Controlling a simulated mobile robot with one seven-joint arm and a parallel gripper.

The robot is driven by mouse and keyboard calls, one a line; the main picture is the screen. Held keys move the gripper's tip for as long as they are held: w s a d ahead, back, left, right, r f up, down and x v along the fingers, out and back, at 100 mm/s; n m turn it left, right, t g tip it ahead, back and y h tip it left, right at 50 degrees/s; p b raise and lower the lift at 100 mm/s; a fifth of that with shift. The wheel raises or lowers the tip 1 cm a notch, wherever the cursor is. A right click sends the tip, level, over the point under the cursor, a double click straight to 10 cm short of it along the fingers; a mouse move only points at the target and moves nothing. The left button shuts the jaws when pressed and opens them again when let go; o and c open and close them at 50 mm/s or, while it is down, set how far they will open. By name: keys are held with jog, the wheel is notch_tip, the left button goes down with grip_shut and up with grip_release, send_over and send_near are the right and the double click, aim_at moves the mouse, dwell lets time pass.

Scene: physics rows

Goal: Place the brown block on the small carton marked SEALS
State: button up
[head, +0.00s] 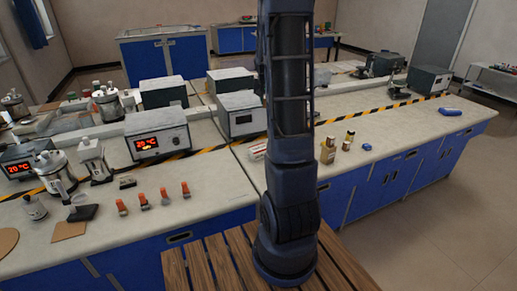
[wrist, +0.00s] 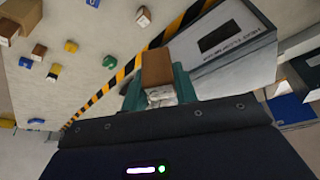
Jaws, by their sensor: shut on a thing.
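In the wrist view my gripper (wrist: 158,88) has teal fingers closed on the sides of a brown block (wrist: 157,66). A small whitish patch shows between the fingers at the block's near end; I cannot tell what it is. A small white and brown box (wrist: 143,17) lies on the worktop at the top of the wrist view, apart from my gripper. No SEALS marking is readable, so I cannot tell which thing is that carton. In the head view my arm hides the gripper and the block.
The pale worktop (head: 400,128) carries a yellow and black striped strip (wrist: 120,76). A grey instrument (wrist: 235,42) stands close to the right of the block. Small bottles (head: 327,151), a blue item (head: 449,112) and heaters with red displays (head: 147,143) stand on the bench.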

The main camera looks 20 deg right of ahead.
jog(key=n, duration=0.2)
send_over(258, 145)
jog(key=s, duration=0.2)
jog(key=shift+y, duration=0.3)
jog(key=f, duration=1.9)
jog(key=shift+w+a+f, duration=0.1)
jog(key=shift+a+f, duration=0.15)
jog(key=shift+f, duration=0.1)
jog(key=shift+f, duration=0.15)
jog(key=o, duration=1)
jog(key=shift+c, duration=0.2)
